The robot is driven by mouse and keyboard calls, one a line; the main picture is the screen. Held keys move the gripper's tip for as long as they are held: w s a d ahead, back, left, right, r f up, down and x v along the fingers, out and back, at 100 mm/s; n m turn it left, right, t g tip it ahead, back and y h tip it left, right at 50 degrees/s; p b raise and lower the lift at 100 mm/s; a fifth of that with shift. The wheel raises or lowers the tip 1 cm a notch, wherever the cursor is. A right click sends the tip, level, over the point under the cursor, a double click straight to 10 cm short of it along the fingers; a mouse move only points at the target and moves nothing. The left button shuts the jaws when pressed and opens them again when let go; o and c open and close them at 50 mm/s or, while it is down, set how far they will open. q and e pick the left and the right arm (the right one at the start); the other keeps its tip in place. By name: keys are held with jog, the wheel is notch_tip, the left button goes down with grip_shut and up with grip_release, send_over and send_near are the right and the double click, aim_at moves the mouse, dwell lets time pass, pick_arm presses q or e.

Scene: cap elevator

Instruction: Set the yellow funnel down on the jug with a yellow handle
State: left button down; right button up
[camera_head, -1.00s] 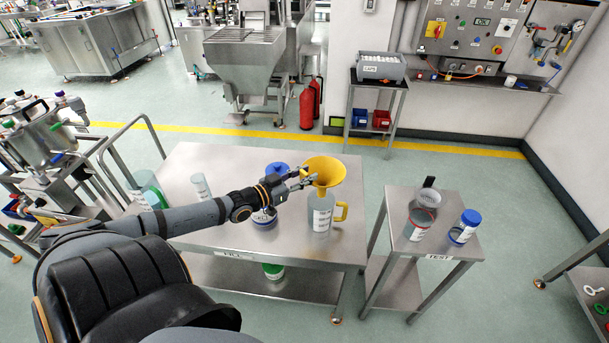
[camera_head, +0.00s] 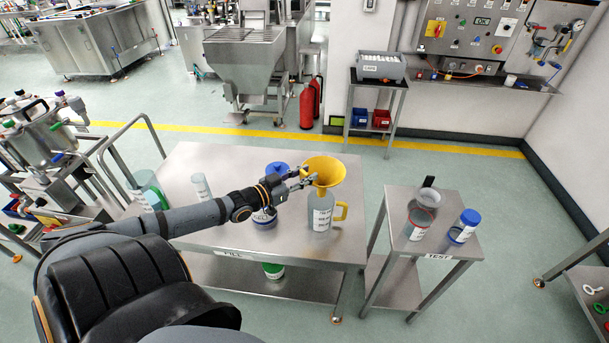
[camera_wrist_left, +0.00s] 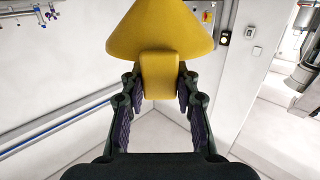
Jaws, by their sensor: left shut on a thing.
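The yellow funnel (camera_head: 325,169) is upright at the top of the jug with a yellow handle (camera_head: 321,212), which stands near the right edge of the steel table. The funnel's spout lies over or in the jug's mouth; I cannot tell whether it rests there. My left gripper (camera_head: 306,178) comes in from the left and is shut on the funnel. In the left wrist view the yellow funnel (camera_wrist_left: 160,30) has its tab between the two fingers of the left gripper (camera_wrist_left: 160,88). My right gripper is not in view.
The steel table (camera_head: 215,240) also holds a blue funnel (camera_head: 277,169) on a container just left of my gripper, and a clear cup (camera_head: 201,187). A smaller table (camera_head: 400,240) at the right bears several containers, including a blue-lidded jar (camera_head: 468,222).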

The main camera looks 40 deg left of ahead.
aim_at(318, 188)
pick_arm(q)
jog(key=shift+f+b, duration=1.85)
jog(key=shift+f, duration=0.2)
dwell(0.4)
jog(key=shift+f+b, duration=2)
jog(key=shift+f, duration=0.15)
jog(key=shift+f+b, duration=0.35)
jog(key=shift+b, duration=0.05)
jog(key=shift+r, duration=0.15)
jog(key=shift+r+p, duration=0.2)
jog(key=shift+p, duration=0.25)
dwell(0.6)
jog(key=shift+f, duration=0.35)
dwell(0.4)
